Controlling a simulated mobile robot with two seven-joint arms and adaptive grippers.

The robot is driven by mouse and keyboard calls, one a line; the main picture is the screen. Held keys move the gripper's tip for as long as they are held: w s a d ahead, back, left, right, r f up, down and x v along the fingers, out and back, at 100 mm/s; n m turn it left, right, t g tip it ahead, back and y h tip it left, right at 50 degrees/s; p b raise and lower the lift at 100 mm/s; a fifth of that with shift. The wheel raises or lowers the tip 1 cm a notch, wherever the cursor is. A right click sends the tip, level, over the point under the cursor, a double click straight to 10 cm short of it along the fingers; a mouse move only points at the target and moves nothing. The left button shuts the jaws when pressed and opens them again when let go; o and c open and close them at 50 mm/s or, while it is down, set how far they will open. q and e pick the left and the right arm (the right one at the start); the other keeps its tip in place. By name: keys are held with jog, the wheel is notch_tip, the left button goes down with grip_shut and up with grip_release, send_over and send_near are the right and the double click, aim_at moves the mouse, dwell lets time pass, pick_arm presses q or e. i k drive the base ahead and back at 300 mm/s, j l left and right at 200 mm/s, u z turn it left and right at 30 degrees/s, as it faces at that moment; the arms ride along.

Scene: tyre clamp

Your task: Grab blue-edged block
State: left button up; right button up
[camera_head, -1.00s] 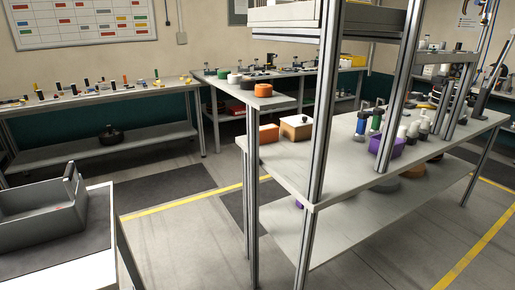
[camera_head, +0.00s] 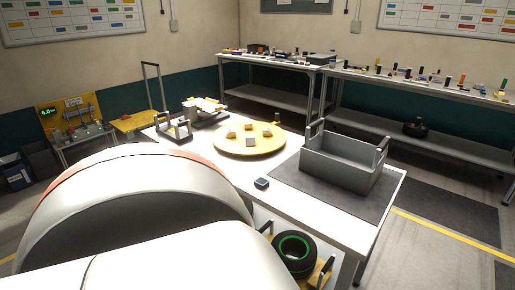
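A small dark block with a bluish edge (camera_head: 262,184) lies on the white table (camera_head: 215,150), near its front edge and left of the grey bin; its edge colour is hard to make out at this size. Several small pale blocks (camera_head: 252,142) sit on a round yellow disc (camera_head: 222,147) farther back on the same table. Neither of my grippers shows. A large white, rounded part, probably my own arm, fills the lower left and hides the table's near left side.
An open grey bin (camera_head: 338,165) with raised handles stands on a dark mat (camera_head: 292,177) at the table's right. A green-ringed tyre (camera_head: 294,254) is in a wooden holder below the front edge. Grey fixtures (camera_head: 204,110) stand at the back left.

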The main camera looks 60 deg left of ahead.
aim_at(261, 182)
jog(key=u, duration=2.05)
jog(key=i+j+z, duration=0.35)
jog(key=k, duration=0.1)
